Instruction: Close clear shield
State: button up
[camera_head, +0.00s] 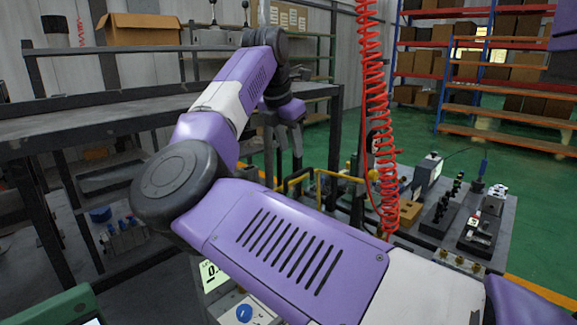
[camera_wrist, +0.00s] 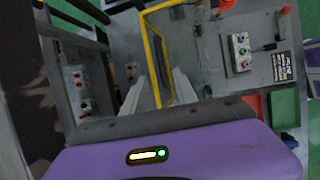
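A yellow-edged frame, which looks like the clear shield (camera_wrist: 153,62), stands between and just beyond my fingertips in the wrist view. Its pane is hard to make out, and I cannot tell its exact angle. Yellow bars that seem to belong to it (camera_head: 341,176) show right of my gripper in the head view, partly behind my arm. My gripper (camera_wrist: 159,76) has its two pale fingers apart, with a yellow bar showing between them. I cannot tell whether either finger touches it. My gripper also shows in the head view (camera_head: 289,152), pointing down.
A grey panel with a button box (camera_wrist: 240,52) and red knobs lies right of the frame in the wrist view. A red coiled hose (camera_head: 375,110) hangs beside the workbench (camera_head: 475,255), which carries several blocks. A dark metal table (camera_head: 70,125) stands at left.

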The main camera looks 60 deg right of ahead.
aim_at(296, 173)
jog(key=shift+x, duration=3.95)
jog(key=shift+s, duration=0.1)
grip_shut()
jog(key=shift+a, duration=0.1)
